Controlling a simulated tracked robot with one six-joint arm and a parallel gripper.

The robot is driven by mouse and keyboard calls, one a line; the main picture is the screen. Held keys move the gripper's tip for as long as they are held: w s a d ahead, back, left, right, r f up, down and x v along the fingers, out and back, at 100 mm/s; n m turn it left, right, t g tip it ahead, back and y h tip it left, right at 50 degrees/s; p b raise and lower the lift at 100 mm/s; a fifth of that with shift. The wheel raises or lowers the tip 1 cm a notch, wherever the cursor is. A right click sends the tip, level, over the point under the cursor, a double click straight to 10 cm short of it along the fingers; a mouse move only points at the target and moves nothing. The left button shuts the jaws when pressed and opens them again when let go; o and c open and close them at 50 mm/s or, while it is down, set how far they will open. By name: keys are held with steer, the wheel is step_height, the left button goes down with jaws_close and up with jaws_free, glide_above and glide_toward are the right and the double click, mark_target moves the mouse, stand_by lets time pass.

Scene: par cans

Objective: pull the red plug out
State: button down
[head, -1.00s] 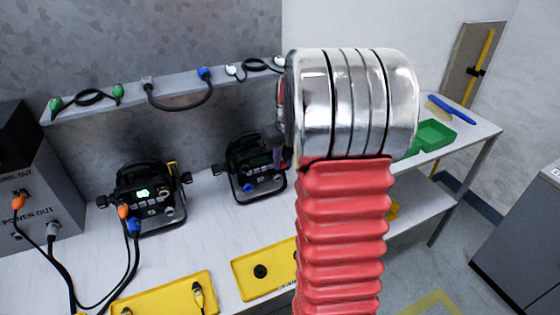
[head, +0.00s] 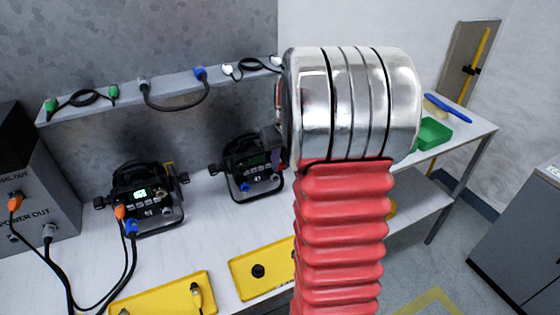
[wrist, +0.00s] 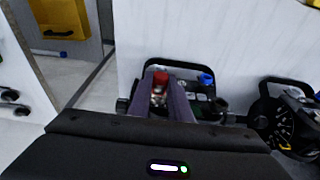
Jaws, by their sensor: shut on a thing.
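The red plug (wrist: 160,78) shows in the wrist view between the tips of my gripper (wrist: 161,88), which is shut on it. Behind it is a black par can lamp (wrist: 178,66) with a blue connector (wrist: 206,79) to the right of the plug. I cannot tell whether the plug is still seated in its socket. In the head view the same lamp seems to be the right one (head: 240,158), partly behind my arm.
A second par can (head: 146,196) with orange and blue plugs stands to the left. A grey power box (head: 40,200) is at the far left. Yellow trays (head: 240,268) lie at the front. A shelf (head: 180,91) with cables runs behind. A green bin (head: 434,134) stands right.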

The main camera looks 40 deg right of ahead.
steer(key=shift+s+a, duration=0.3)
steer(key=shift+s, duration=0.65)
steer(key=shift+s+a, duration=0.25)
steer(key=shift+s, duration=0.65)
stand_by(0.6)
